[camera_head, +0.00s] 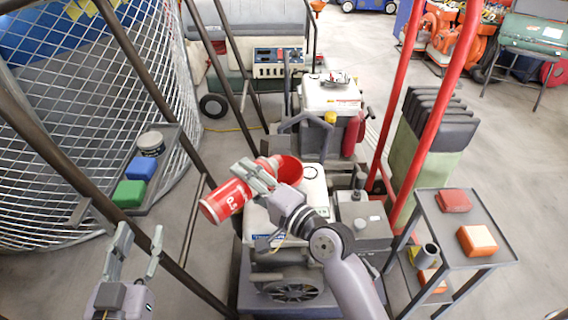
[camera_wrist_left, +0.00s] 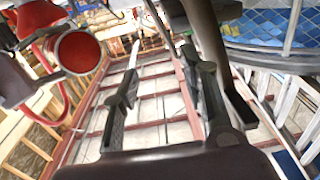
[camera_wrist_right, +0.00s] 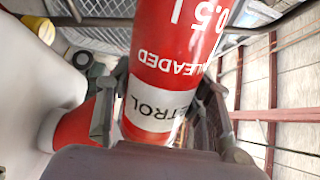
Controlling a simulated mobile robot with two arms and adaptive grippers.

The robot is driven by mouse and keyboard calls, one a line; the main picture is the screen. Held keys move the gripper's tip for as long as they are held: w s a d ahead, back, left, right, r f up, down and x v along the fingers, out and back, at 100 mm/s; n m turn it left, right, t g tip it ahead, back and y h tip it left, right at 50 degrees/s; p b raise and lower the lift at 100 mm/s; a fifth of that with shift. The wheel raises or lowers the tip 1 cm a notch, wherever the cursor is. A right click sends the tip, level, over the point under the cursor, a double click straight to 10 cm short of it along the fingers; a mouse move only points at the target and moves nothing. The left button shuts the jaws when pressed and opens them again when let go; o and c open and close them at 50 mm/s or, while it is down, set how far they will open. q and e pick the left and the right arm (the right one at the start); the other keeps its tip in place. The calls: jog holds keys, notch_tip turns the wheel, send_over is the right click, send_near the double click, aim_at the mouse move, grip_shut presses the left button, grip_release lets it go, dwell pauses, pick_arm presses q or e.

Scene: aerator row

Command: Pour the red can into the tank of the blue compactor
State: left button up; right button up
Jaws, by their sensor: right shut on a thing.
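The red can (camera_head: 226,202), marked 0.5 L, is held tilted by my right gripper (camera_head: 256,176). Its narrower end points to a red funnel (camera_head: 289,171) on the white tank of the compactor (camera_head: 312,184). I cannot tell whether any liquid flows. In the right wrist view the fingers close around the can (camera_wrist_right: 181,45) at its white label band; its mouth is hidden. The funnel (camera_wrist_right: 72,128) stands beside it on the white surface. My left gripper (camera_head: 138,248) is open and empty at the lower left. It shows open in the left wrist view (camera_wrist_left: 158,75).
A grey cart (camera_head: 476,240) at right holds red and orange boxes. Another white-tanked machine (camera_head: 331,98) stands behind. Dark bars and red posts frame the workspace.

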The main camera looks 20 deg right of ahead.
jog(key=shift+d+r+m+p, duration=0.1)
jog(key=shift+r+m+p, duration=0.4)
jog(key=shift+p, duration=0.45)
jog(key=shift+r+m+p, duration=0.45)
jog(key=shift+m+p, duration=0.05)
jog(key=shift+p, duration=0.35)
pick_arm(q)
jog(key=s+a+f+g+y, duration=0.3)
jog(key=s+f+g, duration=0.6)
jog(key=f, duration=0.5)
jog(key=shift+a+f+n+g, duration=0.15)
jog(key=shift+a+n+g, duration=0.2)
jog(key=shift+a, duration=0.35)
pick_arm(e)
jog(key=shift+w+f, duration=0.1)
jog(key=shift+f, duration=0.05)
jog(key=shift+f+b, duration=0.1)
jog(key=shift+b, duration=0.2)
jog(key=shift+r, duration=0.2)
pick_arm(q)
jog(key=shift+p, duration=0.3)
pick_arm(e)
jog(key=shift+w+d+f, duration=0.1)
jog(key=shift+d, duration=0.1)
pick_arm(q)
jog(key=shift+s, duration=0.1)
